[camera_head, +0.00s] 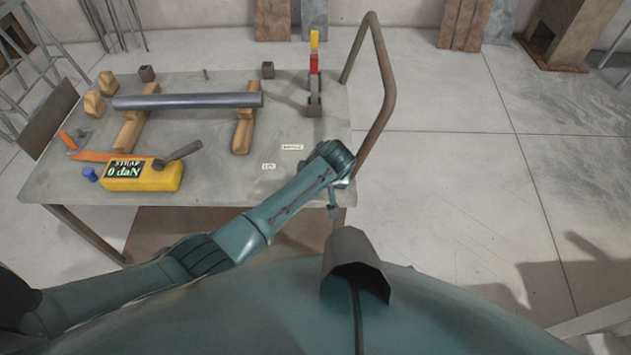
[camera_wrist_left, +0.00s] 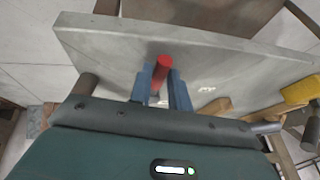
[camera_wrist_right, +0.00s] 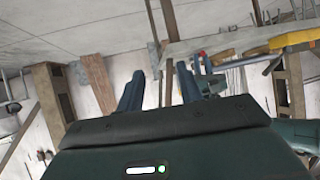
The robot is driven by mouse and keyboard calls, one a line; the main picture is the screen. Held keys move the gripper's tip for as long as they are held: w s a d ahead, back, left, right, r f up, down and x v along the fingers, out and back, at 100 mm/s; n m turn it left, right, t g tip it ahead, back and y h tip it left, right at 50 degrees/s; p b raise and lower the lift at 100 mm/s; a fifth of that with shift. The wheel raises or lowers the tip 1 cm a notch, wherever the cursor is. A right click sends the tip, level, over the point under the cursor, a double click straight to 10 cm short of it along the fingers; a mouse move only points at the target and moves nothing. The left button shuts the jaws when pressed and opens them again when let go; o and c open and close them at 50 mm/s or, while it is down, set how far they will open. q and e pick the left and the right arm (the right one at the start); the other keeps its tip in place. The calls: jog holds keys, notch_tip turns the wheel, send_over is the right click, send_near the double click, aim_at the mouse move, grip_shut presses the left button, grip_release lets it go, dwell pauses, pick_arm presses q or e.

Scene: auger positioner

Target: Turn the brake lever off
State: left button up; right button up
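The brake lever (camera_head: 314,64) stands upright at the far right of the table, with a red grip, a yellow tip and a grey base. In the left wrist view a red cylindrical grip (camera_wrist_left: 162,68) shows between the blue fingers of my left gripper (camera_wrist_left: 161,70). The fingers stand apart; I cannot tell whether they touch the grip.
A steel tube (camera_head: 190,101) rests on two wooden supports on the table (camera_head: 215,180). A yellow strap gauge (camera_head: 150,178) lies at the front left, reading 0 daN. A bent brown rail (camera_head: 386,85) stands along the right edge.

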pick_arm(q)
jog(key=o, duration=0.4)
pick_arm(e)
jog(key=shift+s+f, duration=0.2)
pick_arm(q)
jog(key=shift+r, duration=0.1)
jog(key=shift+s+d+r, duration=0.1)
jog(key=shift+d+r, duration=0.05)
jog(key=shift+r, duration=0.15)
jog(key=p+v, duration=0.1)
jog(key=v, duration=1.1)
jog(key=shift+p, duration=0.3)
pick_arm(e)
jog(key=shift+w+d+r, duration=0.15)
jog(key=shift+d+r, duration=0.1)
jog(key=shift+d, duration=0.1)
pick_arm(q)
jog(key=shift+s+r, duration=0.1)
pick_arm(e)
jog(key=shift+s+a+f, duration=0.1)
jog(key=shift+s, duration=0.1)
